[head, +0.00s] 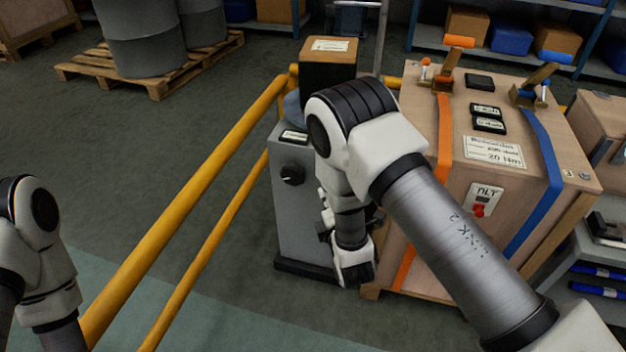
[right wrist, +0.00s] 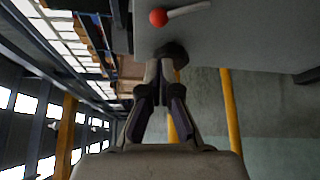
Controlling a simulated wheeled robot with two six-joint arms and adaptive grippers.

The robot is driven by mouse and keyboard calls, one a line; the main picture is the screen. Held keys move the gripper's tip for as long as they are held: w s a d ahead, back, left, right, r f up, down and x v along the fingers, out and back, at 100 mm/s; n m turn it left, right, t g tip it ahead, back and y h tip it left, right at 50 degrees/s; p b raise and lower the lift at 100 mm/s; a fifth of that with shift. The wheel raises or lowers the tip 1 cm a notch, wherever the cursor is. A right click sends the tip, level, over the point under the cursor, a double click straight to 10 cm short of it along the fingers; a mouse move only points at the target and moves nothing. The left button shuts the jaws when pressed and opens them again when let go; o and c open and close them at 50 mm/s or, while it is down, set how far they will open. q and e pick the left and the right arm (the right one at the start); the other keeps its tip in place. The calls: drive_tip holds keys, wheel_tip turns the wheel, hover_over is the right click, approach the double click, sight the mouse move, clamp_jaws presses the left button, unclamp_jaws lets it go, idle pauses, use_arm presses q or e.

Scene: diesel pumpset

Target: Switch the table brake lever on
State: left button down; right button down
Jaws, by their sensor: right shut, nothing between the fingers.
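A lever with a red ball end (right wrist: 158,18) and a pale rod shows at the top of the right wrist view, against a grey surface. My right gripper (right wrist: 166,70) is shut and empty, with its fingertips below the red ball and close to a dark rounded part (right wrist: 172,52) at the edge of the grey surface. I cannot tell whether they touch it. In the head view a grey cabinet (head: 300,220) with a black knob (head: 291,175) stands behind my right arm, which hides part of it. The red-ended lever is not visible there. My left gripper is out of view.
A wooden crate (head: 440,230) with orange and blue straps stands right of the cabinet and carries a red switch (head: 479,210). Yellow railings (head: 200,185) run left of the cabinet. A dark box (head: 328,70) is above the cabinet.

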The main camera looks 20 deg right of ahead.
drive_tip(key=w, duration=0.3)
drive_tip(key=w+b, duration=0.1)
drive_tip(key=w, duration=0.2)
drive_tip(key=w+f+b, duration=0.1)
drive_tip(key=w, duration=0.2)
drive_tip(key=shift+d, duration=0.4)
drive_tip(key=shift+w, duration=0.5)
